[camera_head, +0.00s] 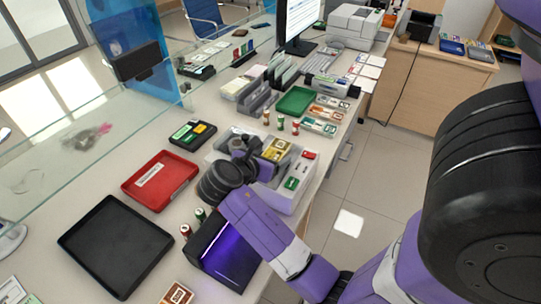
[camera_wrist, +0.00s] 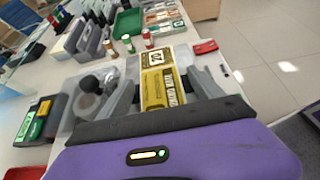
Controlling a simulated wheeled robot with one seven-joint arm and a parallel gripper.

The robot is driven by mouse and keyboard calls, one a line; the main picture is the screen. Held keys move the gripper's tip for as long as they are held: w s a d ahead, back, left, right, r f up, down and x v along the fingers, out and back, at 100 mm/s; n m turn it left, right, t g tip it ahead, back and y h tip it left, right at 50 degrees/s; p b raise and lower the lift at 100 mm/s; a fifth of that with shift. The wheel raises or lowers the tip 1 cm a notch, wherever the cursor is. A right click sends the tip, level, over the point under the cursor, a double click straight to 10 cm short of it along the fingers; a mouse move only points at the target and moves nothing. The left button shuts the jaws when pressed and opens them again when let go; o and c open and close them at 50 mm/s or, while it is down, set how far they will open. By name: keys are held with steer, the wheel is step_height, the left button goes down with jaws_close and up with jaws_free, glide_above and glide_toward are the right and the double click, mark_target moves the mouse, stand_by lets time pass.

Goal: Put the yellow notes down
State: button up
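The yellow notes (camera_wrist: 164,88) are a banded bundle marked 20, lying between the two fingers of my gripper (camera_wrist: 164,82) in the wrist view. The fingers flank the bundle closely on both sides and appear to grip it. In the head view the yellow notes (camera_head: 277,149) show just beyond my gripper (camera_head: 262,158), over the pale grey compartmented tray (camera_head: 291,204). Whether the bundle touches the tray floor cannot be told. My wrist hides part of the tray.
A red tray (camera_head: 160,181) and a black tray (camera_head: 115,247) lie to the left. A green tray (camera_head: 295,101) and small coin rolls (camera_head: 280,123) stand beyond. A glass screen edges the counter.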

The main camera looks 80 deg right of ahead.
steer(key=shift+r, duration=0.1)
steer(key=shift+w+a+r, duration=0.1)
steer(key=shift+a+r, duration=0.1)
steer(key=shift+a, duration=0.05)
steer(key=v, duration=1.1)
steer(key=shift+a+p, duration=0.2)
steer(key=shift+p, duration=0.1)
